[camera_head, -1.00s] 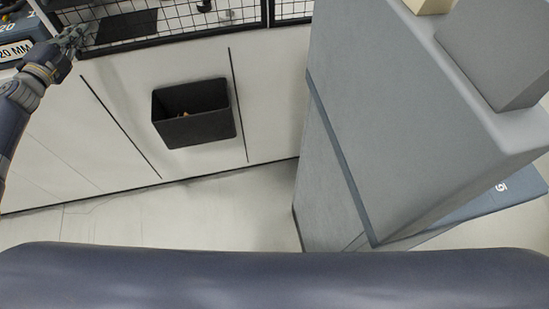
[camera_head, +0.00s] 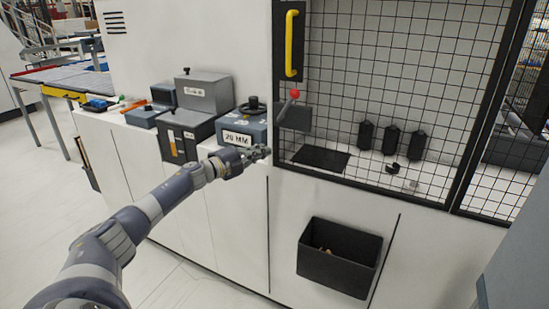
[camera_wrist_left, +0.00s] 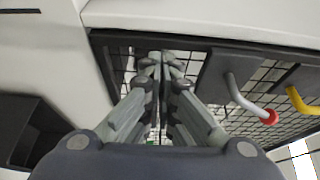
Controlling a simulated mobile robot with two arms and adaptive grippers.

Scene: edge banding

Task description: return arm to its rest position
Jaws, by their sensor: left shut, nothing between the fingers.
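My left arm (camera_head: 150,210) comes in from the lower left in the head view and reaches out toward the machine front. My left gripper (camera_head: 262,153) is at its end, in front of the white panel edge, just right of the box marked 20 MM (camera_head: 240,133). In the left wrist view the gripper's fingers (camera_wrist_left: 160,62) are together, with nothing seen between them. Behind them is the black mesh guard (camera_wrist_left: 200,60). My right arm and gripper are not in view.
A lever with a red knob (camera_head: 294,94) and a yellow handle (camera_head: 292,44) are near the gripper, on the guard side. A black bin (camera_head: 340,256) hangs on the white front below. Several grey boxes (camera_head: 205,95) stand on the ledge. Floor at lower left is clear.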

